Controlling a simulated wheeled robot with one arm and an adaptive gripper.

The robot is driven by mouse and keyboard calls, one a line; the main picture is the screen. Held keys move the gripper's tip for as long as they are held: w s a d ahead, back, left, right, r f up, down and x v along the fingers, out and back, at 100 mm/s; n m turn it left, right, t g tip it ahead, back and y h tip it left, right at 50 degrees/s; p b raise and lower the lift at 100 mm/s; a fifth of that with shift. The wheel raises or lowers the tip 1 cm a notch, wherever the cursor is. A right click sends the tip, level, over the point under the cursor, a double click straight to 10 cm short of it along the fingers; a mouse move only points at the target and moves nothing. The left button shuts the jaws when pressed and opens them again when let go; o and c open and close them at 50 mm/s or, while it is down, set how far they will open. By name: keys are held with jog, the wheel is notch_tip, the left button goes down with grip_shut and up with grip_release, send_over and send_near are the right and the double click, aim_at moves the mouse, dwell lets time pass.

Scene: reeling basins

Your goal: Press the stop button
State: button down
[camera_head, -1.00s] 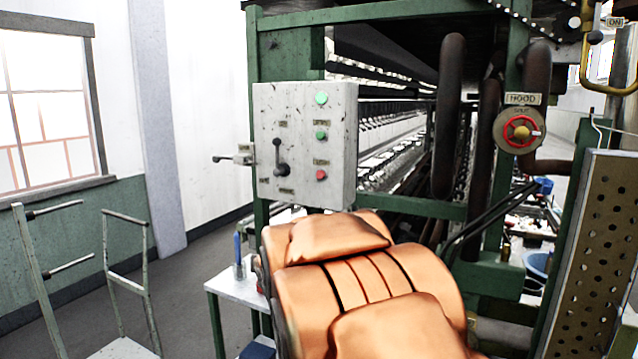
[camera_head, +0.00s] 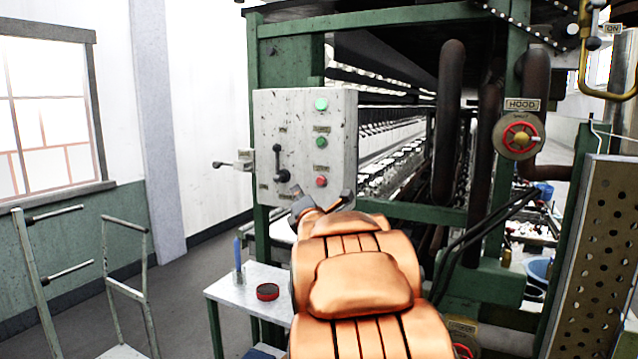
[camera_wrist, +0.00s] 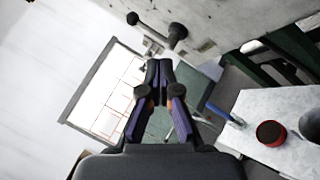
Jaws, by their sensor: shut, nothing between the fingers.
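The red button (camera_head: 321,182) is the lowest of three on the right side of a speckled grey control box (camera_head: 268,120). A green button (camera_head: 320,142) and a larger pale green light or button (camera_head: 321,105) sit above it. The small labels are too blurred to read surely. My orange arm rises from below, and dark parts of my gripper show just under the box's lower edge, below the red button. In the wrist view my gripper (camera_wrist: 159,64) is shut and empty.
A black-handled lever (camera_head: 282,175) is on the box's left half, and a side lever (camera_head: 222,164) sticks out left. A red valve wheel (camera_head: 520,136) is at right.

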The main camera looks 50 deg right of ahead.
aim_at(321, 181)
jog(key=shift+d, duration=0.1)
jog(key=shift+w+d+p, duration=0.4)
jog(key=shift+d+p, duration=0.35)
jog(key=shift+d, duration=0.65)
jog(key=shift+w+d+p, duration=0.45)
jog(key=shift+d+p, duration=0.3)
jog(key=shift+d, duration=0.6)
jog(key=shift+w+d+p, duration=0.4)
jog(key=shift+d+p, duration=0.35)
jog(key=shift+d, duration=0.65)
jog(key=shift+w+d+f+b, duration=0.15)
jog(key=shift+d+b, duration=0.2)
jog(key=shift+b, duration=0.25)
jog(key=shift+w+d, duration=0.15)
jog(key=shift+d, duration=0.3)
jog(key=shift+b, duration=0.4)
jog(key=shift+s+a+b, duration=0.25)
jog(key=shift+a+b, duration=0.6)
jog(key=shift+b, duration=0.1)
